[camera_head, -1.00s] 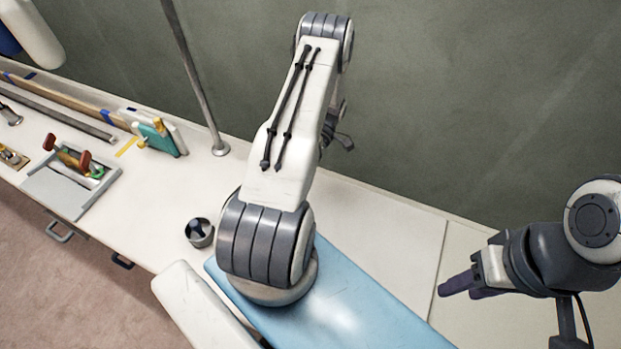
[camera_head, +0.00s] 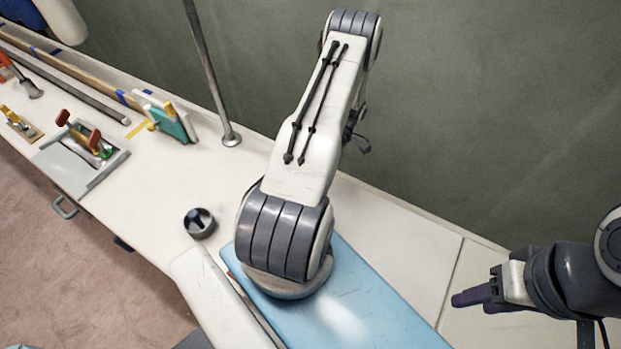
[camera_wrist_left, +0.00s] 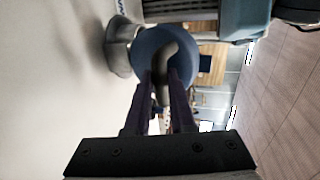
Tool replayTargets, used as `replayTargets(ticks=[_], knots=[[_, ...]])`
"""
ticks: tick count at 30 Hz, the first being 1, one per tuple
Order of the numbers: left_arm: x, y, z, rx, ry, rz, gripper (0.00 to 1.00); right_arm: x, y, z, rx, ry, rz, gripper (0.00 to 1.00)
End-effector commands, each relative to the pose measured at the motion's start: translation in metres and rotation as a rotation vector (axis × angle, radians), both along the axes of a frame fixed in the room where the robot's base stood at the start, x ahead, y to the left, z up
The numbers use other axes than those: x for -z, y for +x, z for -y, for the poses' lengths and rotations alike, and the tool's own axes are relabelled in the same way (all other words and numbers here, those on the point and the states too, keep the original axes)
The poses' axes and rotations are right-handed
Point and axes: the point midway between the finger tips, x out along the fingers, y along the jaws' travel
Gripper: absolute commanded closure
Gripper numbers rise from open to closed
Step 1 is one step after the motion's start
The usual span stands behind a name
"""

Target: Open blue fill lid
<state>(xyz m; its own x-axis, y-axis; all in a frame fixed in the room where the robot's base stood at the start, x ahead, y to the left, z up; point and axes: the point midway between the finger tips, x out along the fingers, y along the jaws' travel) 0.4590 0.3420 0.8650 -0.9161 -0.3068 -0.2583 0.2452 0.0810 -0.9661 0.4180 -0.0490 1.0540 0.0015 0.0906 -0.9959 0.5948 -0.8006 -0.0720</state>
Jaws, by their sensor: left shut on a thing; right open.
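In the left wrist view, a round blue lid (camera_wrist_left: 146,45) with a curved grey handle (camera_wrist_left: 162,72) is in front of my left gripper (camera_wrist_left: 166,82). The dark fingers are shut on this handle. A grey round collar (camera_wrist_left: 121,48) stands on the white surface beside the lid and partly behind it. I cannot tell how far the lid is tilted from the collar. The head view does not show the left gripper; the left arm hides that area. My right gripper (camera_head: 474,297) is open and empty at the right of the head view, with purple fingers pointing left.
A light blue panel (camera_head: 375,310) lies below my left arm. A metal pole (camera_head: 212,70), a teal block (camera_head: 174,124) and a tool tray (camera_head: 85,157) are at left.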

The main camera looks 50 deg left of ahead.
Motion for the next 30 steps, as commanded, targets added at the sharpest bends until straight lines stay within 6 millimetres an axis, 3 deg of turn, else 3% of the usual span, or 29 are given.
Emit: replayTargets(ticks=[1,5,6,8,9,25,30], knots=[[0.011,0.004,-0.002,0.004,0.014,0.035,1.00,0.002,0.000,0.000,0.000,0.000,0.000,0.55],[0.011,0.005,-0.002,0.004,0.014,0.036,1.00,0.002,0.000,0.000,0.000,0.000,0.000,0.55],[0.011,0.005,-0.002,0.004,0.014,0.036,0.74,0.002,0.000,0.000,0.000,0.000,0.000,0.55],[0.011,0.005,-0.002,0.003,0.014,0.037,0.51,0.002,0.000,0.000,0.000,0.000,0.000,0.55],[0.011,0.005,-0.002,0.003,0.014,0.037,0.48,0.002,0.000,0.000,0.000,0.000,0.000,0.55],[0.007,0.003,-0.003,-0.001,0.012,0.031,0.48,0.001,0.000,0.000,0.000,0.000,0.000,0.55],[0.006,0.014,-0.006,0.000,0.014,0.033,0.48,0.006,0.000,0.000,0.000,0.000,0.000,0.55]])
